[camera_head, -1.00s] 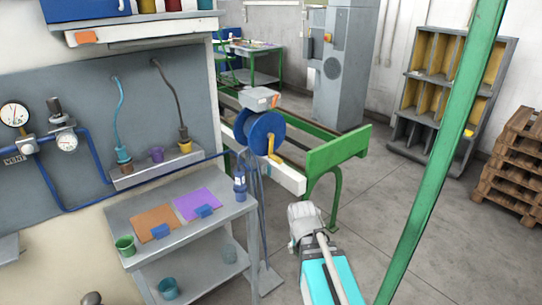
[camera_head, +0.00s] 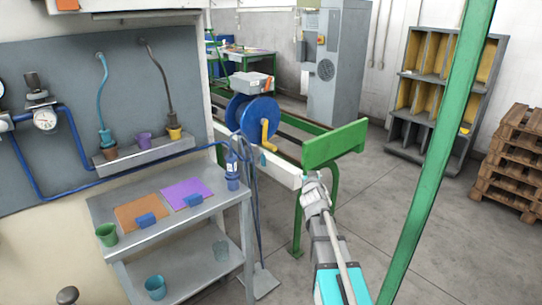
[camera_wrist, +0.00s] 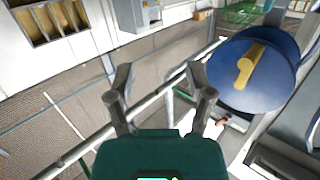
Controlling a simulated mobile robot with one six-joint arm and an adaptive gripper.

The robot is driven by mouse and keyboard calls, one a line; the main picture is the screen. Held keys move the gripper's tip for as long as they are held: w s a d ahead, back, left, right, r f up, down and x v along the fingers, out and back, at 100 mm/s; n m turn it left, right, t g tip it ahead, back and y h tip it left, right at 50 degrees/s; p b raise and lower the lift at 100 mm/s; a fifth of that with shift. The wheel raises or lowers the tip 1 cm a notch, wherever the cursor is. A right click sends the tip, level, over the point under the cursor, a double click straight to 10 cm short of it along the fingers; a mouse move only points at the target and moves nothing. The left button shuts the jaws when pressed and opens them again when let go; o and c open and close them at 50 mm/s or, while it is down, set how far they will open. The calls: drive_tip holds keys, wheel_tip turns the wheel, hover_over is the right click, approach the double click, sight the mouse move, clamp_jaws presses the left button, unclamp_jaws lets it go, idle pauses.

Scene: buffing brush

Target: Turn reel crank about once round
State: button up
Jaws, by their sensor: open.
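The blue reel (camera_head: 254,117) sits on the white beam in the middle of the head view, with a yellow crank (camera_head: 266,132) on its near face. In the wrist view the reel (camera_wrist: 243,82) is at the upper right and its yellow crank (camera_wrist: 247,66) shows clearly. My gripper (camera_wrist: 161,84) has its two fingers spread, with nothing between them. The reel and crank lie to the right of the fingers in that view, apart from them. In the head view my gripper (camera_head: 311,183) is below and right of the reel, and its fingers are hard to make out.
A green end frame (camera_head: 335,145) stands just right of the reel. A grey two-level cart (camera_head: 195,224) with cups and coloured sheets is at the left. A green post (camera_head: 437,150) crosses the right side. Open floor lies between the post and the pallets (camera_head: 512,165).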

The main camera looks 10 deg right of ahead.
drive_tip(key=w+n+t+y+b, duration=0.2)
drive_tip(key=w+t+y+b, duration=0.1)
drive_tip(key=n+y+b, duration=0.6)
drive_tip(key=n+y, duration=0.3)
drive_tip(key=y, duration=0.4)
approach(271, 147)
wheel_tip(271, 147, down, 2)
drive_tip(key=s+d, duration=0.2)
drive_tip(key=shift+w+d, duration=0.1)
drive_tip(key=shift+w, duration=0.15)
drive_tip(key=p+x, duration=0.5)
drive_tip(key=x, duration=0.8)
drive_tip(key=shift+w+a, duration=0.2)
drive_tip(key=shift+w, duration=0.15)
clamp_jaws()
